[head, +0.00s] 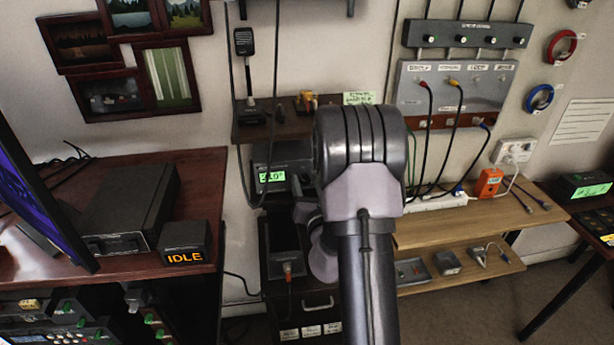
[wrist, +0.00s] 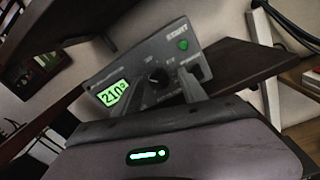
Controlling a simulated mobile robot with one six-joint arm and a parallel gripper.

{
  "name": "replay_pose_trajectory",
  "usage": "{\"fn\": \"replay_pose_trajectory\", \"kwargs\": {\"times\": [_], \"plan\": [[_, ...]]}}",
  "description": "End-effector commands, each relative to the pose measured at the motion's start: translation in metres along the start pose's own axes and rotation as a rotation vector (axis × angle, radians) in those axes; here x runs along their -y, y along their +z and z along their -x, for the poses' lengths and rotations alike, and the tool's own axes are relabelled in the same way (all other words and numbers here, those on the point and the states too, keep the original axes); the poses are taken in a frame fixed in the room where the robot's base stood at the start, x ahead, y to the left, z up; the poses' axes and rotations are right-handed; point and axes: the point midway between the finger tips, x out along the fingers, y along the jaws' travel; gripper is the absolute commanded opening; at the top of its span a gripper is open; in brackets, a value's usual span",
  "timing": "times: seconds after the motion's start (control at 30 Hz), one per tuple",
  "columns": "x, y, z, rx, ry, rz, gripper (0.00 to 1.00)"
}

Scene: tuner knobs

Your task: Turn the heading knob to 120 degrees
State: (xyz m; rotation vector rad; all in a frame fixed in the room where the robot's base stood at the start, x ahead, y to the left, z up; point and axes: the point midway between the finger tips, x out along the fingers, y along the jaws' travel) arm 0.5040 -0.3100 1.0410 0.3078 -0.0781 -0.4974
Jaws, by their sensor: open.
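The heading controller is a dark box (wrist: 120,72) in the wrist view, tilted in the picture. Its green display (wrist: 114,95) appears to read 210°. A black round knob (wrist: 157,76) with a light pointer mark sits right of the display. My gripper (wrist: 165,84) is open, with one finger to each side of the knob in the picture. I cannot tell whether the fingers touch it. In the head view the controller (head: 283,155) stands on a dark shelf, its lit display (head: 271,177) showing, while my arm hides the knob and most of the gripper.
A green button (wrist: 183,45) is on the controller's face, right of the knob. A wooden shelf bench (head: 440,228) is to the right, and a desk with an IDLE display (head: 185,257) is to the left.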

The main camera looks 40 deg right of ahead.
Motion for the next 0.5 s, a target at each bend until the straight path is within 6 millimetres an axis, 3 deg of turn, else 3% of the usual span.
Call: {"fn": "replay_pose_trajectory", "kwargs": {"times": [0.3,0.5], "plan": [[-0.0008,-0.0002,0.0001,0.000,-0.001,0.000,0.50],[-0.0008,-0.0003,0.0001,0.000,-0.001,0.000,0.10]]}}
